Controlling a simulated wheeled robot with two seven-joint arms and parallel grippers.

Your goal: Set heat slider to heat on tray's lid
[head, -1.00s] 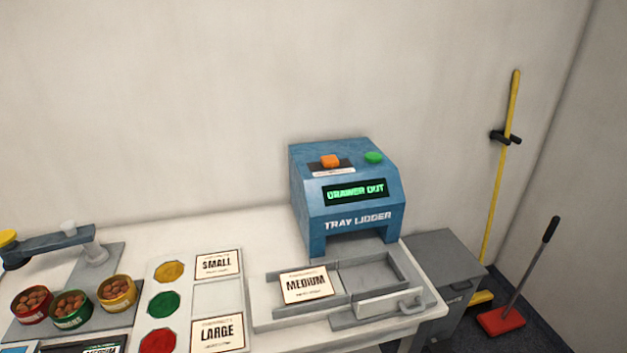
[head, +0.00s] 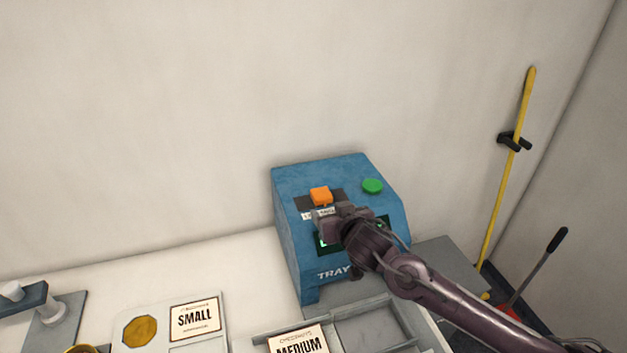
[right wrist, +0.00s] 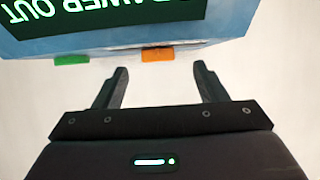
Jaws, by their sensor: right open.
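The blue tray lidder (head: 290,230) stands at the back of the counter. Its orange heat slider (head: 320,196) sits in a dark track on the sloped top, near the track's middle. The slider also shows in the right wrist view (right wrist: 158,55). My right gripper (head: 332,212) is just in front of the slider. In the right wrist view its open fingers (right wrist: 161,70) stand either side of the slider, with nothing held. Contact cannot be told. My arm covers most of the green display and the label below the slider. My left gripper is not in view.
A green button (head: 372,186) is right of the slider. The drawer (head: 375,330) sticks out in front, with a MEDIUM card (head: 298,342) on its left. A SMALL card (head: 194,317) lies further left.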

